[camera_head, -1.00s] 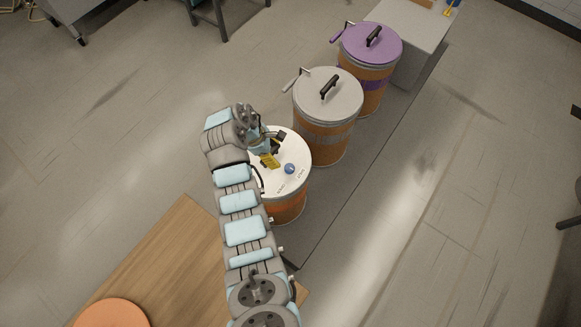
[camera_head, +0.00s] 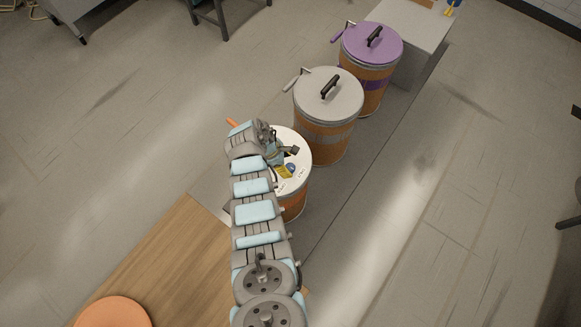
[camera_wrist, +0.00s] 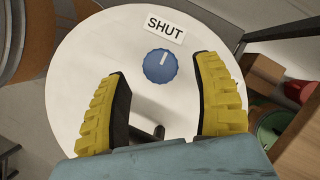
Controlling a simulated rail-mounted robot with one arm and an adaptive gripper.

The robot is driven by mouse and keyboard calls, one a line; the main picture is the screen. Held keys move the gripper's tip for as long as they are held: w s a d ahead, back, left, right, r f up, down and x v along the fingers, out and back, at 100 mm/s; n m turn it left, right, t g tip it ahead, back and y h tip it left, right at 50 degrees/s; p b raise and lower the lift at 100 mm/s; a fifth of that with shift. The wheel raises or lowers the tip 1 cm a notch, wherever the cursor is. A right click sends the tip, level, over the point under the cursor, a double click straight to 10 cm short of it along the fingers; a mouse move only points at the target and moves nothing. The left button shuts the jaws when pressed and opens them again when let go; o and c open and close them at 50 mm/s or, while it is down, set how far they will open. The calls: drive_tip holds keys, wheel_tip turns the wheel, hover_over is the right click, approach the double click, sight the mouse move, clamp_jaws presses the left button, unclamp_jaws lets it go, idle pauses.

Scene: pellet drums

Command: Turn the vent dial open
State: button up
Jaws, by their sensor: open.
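The vent dial (camera_wrist: 160,66) is a round blue knob on the white lid (camera_wrist: 75,75) of the nearest drum. Its white mark points up at the "SHUT" label (camera_wrist: 165,27) in the wrist view. My gripper (camera_wrist: 163,82) is open and points at the lid, with yellow ridged fingers left and right of the dial. Clear gaps show between the dial and both fingers; their height above the lid is hard to judge. In the head view my gripper (camera_head: 284,170) is over the lid beside the dial (camera_head: 291,167), and my arm hides the lid's left part.
A grey-lidded drum (camera_head: 325,140) and a purple-lidded drum (camera_head: 370,48) stand in a row behind, both with lid handles. A wooden table (camera_head: 165,255) with an orange round thing (camera_head: 112,314) is at the lower left. Open floor lies to the right.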

sight(289, 167)
drive_tip(key=shift+b+x, duration=0.7)
drive_tip(key=shift+x, duration=1.2)
drive_tip(key=c, duration=1.2)
